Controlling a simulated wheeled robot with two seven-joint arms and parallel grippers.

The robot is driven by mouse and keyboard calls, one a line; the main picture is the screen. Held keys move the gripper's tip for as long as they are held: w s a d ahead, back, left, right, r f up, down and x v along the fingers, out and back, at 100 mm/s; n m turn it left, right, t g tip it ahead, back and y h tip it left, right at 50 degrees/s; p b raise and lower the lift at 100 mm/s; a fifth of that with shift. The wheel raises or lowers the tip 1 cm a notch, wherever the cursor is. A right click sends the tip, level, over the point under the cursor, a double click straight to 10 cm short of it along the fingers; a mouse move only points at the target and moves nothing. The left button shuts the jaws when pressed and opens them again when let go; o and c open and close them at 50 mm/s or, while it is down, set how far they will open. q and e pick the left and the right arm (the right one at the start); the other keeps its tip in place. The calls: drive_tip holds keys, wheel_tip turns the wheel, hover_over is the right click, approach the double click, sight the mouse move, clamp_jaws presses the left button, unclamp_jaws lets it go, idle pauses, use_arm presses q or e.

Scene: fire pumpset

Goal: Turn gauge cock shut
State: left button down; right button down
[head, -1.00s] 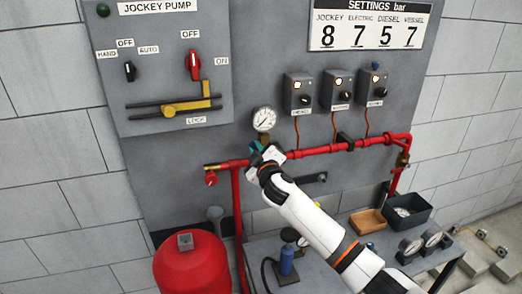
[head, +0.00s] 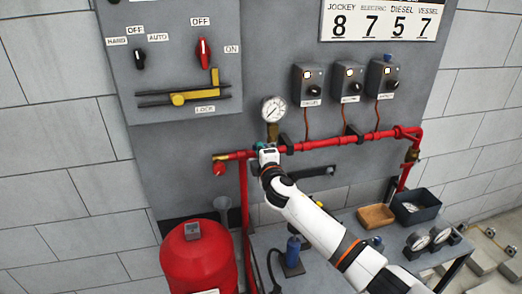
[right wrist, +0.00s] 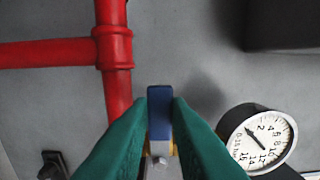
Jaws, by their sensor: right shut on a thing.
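The gauge cock's blue lever (right wrist: 159,102) lies between the green fingers of my right gripper (right wrist: 160,120) in the right wrist view. The fingers are shut on it. In the head view my right gripper (head: 268,152) is at the red pipe, just below the white round pressure gauge (head: 273,109). A brass stem (head: 272,132) shows between the gauge and the gripper. The gauge also shows at the lower right of the right wrist view (right wrist: 257,139). The gripper hides most of the cock in the head view. My left gripper is not in view.
The red pipe (head: 330,142) runs across the grey panel. Three small control boxes (head: 348,82) hang above it on the right. A red vessel (head: 199,262) stands at lower left. A bench below holds a wooden tray (head: 376,216), a dark bin (head: 415,207) and spare gauges (head: 418,241).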

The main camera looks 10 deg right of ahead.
drive_tip(key=shift+f, duration=0.15)
idle(0.4)
drive_tip(key=c, duration=1.3)
unclamp_jaws()
drive_tip(key=shift+c, duration=0.2)
drive_tip(key=s+b, duration=0.1)
drive_tip(key=s, duration=1.1)
drive_tip(key=shift+d+b, duration=0.2)
drive_tip(key=shift+b, duration=0.1)
